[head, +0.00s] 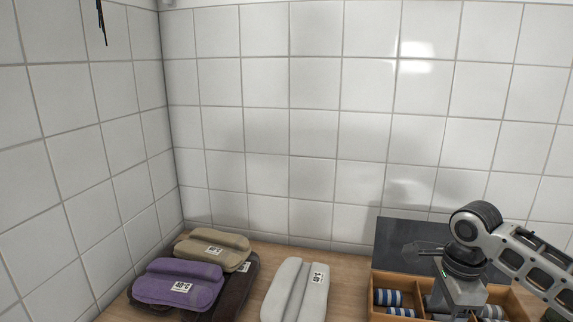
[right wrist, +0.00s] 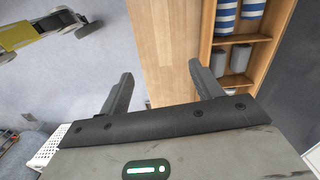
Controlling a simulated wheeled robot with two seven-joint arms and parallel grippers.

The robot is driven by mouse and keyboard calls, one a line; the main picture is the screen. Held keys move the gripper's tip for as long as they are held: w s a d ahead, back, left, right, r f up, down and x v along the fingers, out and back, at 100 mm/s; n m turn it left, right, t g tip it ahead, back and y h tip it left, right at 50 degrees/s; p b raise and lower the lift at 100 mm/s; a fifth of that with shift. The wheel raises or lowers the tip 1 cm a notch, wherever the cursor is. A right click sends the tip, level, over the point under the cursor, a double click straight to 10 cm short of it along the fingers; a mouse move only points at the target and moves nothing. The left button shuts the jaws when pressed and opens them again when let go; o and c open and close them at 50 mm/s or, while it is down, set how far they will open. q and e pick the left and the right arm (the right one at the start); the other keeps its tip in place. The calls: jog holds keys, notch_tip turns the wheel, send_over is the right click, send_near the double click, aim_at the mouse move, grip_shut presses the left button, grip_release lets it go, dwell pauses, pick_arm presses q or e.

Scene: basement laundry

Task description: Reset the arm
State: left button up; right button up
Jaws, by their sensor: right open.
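My right arm comes in from the right in the head view, and its gripper (head: 424,248) is over the wooden box at the right. In the right wrist view the two fingers of this gripper (right wrist: 160,85) stand wide apart with nothing between them. Beyond them are the table edge and the floor. My left gripper is in neither view.
A divided wooden box (head: 412,280) with a dark panel (head: 392,243) behind it holds striped and grey rolls. Left on the wooden table (head: 345,290) lie labelled folded bundles: purple (head: 165,288), tan (head: 200,246), dark brown (head: 236,285) and whitish (head: 283,290). Tiled walls stand behind and left.

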jog(key=s+a+f+n+t+y, duration=0.2)
jog(key=s+a+f+n, duration=0.1)
jog(key=a+f+n, duration=0.5)
jog(key=s+a+f+n+t+y, duration=0.25)
jog(key=a+f+n, duration=0.25)
jog(key=a+f, duration=0.4)
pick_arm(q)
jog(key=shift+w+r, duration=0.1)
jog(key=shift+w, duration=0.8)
pick_arm(e)
jog(key=s+d+f+n+t+h, duration=0.2)
jog(key=s+n+t, duration=0.3)
jog(key=s+n, duration=0.4)
jog(key=s+d, duration=0.1)
jog(key=s, duration=0.2)
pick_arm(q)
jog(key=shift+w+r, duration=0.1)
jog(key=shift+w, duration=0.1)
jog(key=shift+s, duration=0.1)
